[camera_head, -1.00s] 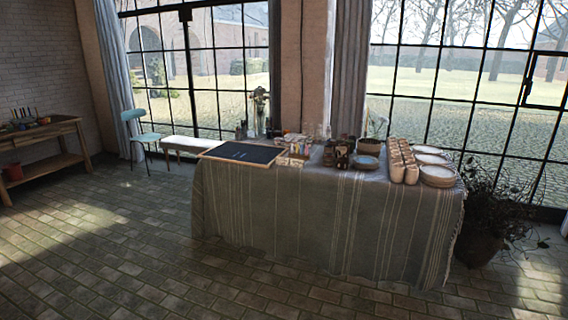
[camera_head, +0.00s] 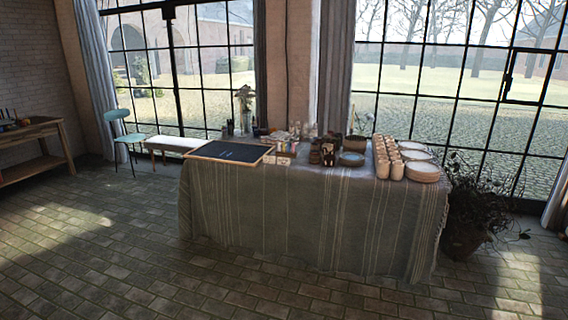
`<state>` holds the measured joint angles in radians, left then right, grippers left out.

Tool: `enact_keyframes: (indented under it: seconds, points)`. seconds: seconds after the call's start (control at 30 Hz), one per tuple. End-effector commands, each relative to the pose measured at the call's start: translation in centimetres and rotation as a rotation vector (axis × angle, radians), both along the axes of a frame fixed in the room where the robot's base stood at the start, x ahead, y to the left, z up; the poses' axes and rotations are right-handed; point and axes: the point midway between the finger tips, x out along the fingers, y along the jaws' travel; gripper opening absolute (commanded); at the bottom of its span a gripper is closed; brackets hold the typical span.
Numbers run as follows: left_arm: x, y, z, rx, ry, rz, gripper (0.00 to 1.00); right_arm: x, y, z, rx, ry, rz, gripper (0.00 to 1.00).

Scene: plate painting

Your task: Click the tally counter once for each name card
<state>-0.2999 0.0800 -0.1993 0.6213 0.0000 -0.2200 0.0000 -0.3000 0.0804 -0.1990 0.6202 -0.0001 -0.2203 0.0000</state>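A long table (camera_head: 300,215) under a grey striped cloth stands in front of the windows. Small white cards (camera_head: 283,161) appear to stand at its front edge, beside a dark framed board (camera_head: 231,152); they are too small to read or count surely. I cannot make out a tally counter among the small items. Neither of my grippers is in view.
The table also bears rows of cups (camera_head: 388,160), stacked plates (camera_head: 422,172), a bowl (camera_head: 352,159) and dark cups. A potted plant (camera_head: 468,205) stands at its right end. A bench (camera_head: 172,145) and chair (camera_head: 122,132) stand left. The brick floor in front is clear.

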Motion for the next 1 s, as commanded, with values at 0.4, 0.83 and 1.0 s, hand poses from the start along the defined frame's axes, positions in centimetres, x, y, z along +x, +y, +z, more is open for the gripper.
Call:
enact_keyframes:
  seconds: [0.4,0.83,1.0]
  points:
    - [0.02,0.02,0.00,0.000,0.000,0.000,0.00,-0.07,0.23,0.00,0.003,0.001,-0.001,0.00]
    - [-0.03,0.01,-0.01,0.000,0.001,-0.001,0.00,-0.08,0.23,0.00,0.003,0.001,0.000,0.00]
    - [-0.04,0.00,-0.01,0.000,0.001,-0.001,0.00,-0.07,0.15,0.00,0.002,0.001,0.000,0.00]
